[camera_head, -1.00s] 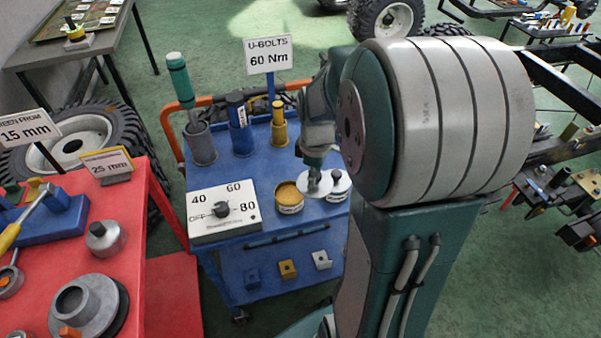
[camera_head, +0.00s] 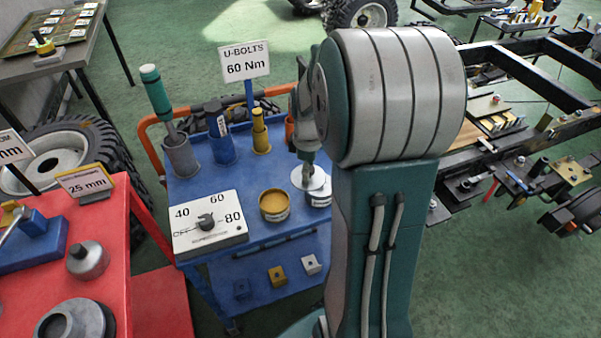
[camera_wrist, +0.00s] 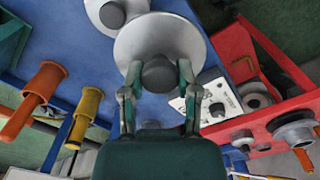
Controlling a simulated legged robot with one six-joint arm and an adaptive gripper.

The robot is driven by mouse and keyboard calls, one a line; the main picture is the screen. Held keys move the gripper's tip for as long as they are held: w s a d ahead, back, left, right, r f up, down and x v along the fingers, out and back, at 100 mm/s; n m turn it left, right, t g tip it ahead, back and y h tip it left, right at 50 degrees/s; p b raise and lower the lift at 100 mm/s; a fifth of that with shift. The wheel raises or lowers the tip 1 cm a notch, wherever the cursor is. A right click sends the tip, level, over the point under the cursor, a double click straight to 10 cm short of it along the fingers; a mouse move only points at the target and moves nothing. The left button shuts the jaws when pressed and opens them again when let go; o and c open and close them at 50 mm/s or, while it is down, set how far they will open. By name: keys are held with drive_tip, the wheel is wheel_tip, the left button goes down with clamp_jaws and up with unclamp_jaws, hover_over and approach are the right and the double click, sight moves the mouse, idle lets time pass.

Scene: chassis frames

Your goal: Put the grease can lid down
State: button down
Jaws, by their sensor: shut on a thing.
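My gripper (camera_head: 309,170) is shut on the knob of the grease can lid; the wrist view also shows its fingers (camera_wrist: 158,80) around the dark knob. The lid (camera_head: 311,181) is a pale grey disc, seen in the wrist view (camera_wrist: 145,38) beyond the fingers. It is over the blue cart's right side, overlapping a second can (camera_head: 319,200) in the head view. I cannot tell whether it touches anything below. The open grease can (camera_head: 273,205), full of yellow-brown grease, stands to the left of the lid. In the wrist view another knobbed disc (camera_wrist: 100,17) lies partly behind the lid.
The blue cart (camera_head: 258,180) also carries a torque dial box (camera_head: 208,225), a green-handled tool in a grey cup (camera_head: 181,158), and blue and yellow sockets. A red table (camera_head: 105,245) stands left. A little bare blue top shows left of the open can.

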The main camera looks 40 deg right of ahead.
drive_tip(key=w+d+f, duration=0.2)
drive_tip(key=w+f, duration=0.1)
drive_tip(key=w, duration=0.1)
drive_tip(key=w+d+f, duration=0.2)
drive_tip(key=w+f, duration=0.1)
drive_tip(key=w, duration=0.1)
drive_tip(key=w+d+f, duration=0.2)
drive_tip(key=w+f, duration=0.1)
drive_tip(key=w, duration=0.1)
drive_tip(key=shift+w+f, duration=0.3)
drive_tip(key=shift+w, duration=0.05)
drive_tip(key=shift+w+f, duration=0.3)
drive_tip(key=shift+f, duration=1.55)
drive_tip(key=shift+f, duration=0.1)
drive_tip(key=shift+c, duration=1.7)
unclamp_jaws()
wheel_tip(320, 180, up, 12)
